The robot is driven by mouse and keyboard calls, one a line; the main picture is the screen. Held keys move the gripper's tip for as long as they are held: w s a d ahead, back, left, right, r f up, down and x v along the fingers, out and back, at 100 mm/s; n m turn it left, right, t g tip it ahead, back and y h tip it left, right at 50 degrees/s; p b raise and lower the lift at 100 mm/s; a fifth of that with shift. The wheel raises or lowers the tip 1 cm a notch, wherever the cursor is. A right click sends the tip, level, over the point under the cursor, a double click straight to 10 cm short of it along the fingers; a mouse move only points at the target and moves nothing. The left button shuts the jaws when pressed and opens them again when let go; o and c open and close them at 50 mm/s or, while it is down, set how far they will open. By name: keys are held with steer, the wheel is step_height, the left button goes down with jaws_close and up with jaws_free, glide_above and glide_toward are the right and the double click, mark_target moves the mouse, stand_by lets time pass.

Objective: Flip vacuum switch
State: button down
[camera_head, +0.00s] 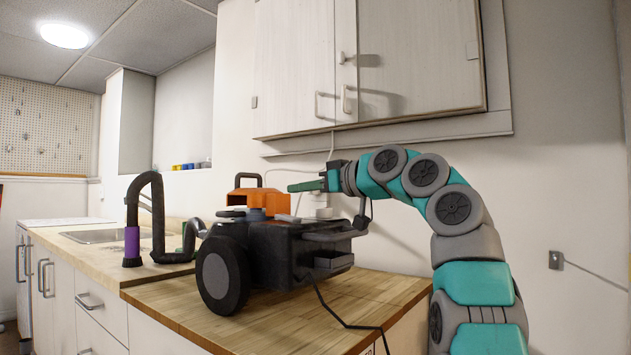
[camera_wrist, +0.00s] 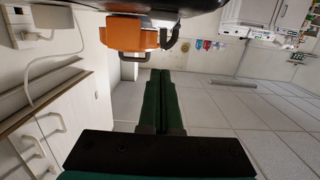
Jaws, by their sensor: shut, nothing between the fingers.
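The vacuum (camera_head: 275,245) is a black, wheeled machine with an orange top part (camera_head: 258,200) and a black handle. It stands on the wooden counter. Its black hose (camera_head: 158,215) runs left to a nozzle with a purple section. I cannot make out the switch itself. My gripper (camera_head: 291,188) is shut and empty, with its green fingers pointing left, just right of the orange part and above the black body. In the wrist view the shut green fingers (camera_wrist: 158,75) point toward the orange part (camera_wrist: 133,35), which appears beyond and slightly left of the tips. Contact cannot be told.
The wooden counter (camera_head: 380,293) has bare room at its front right. A black cord (camera_head: 335,312) hangs over its front. White wall cabinets (camera_head: 410,60) are above my arm. A white outlet with a plug and cable (camera_wrist: 38,20) is on the wall. A sink (camera_head: 95,236) lies at left.

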mark_target(290, 217)
steer(key=shift+p+x, duration=0.4)
steer(key=shift+x, duration=0.8)
steer(key=shift+w+f+b, duration=0.1)
steer(key=shift+f+b, duration=0.4)
steer(key=shift+b, duration=0.1)
steer(key=shift+a+f+b, duration=0.1)
steer(key=shift+f+b, duration=0.3)
steer(key=shift+f, duration=0.35)
steer(key=shift+a+f+b, duration=0.15)
steer(key=shift+f+b, duration=0.25)
steer(key=shift+f, duration=0.3)
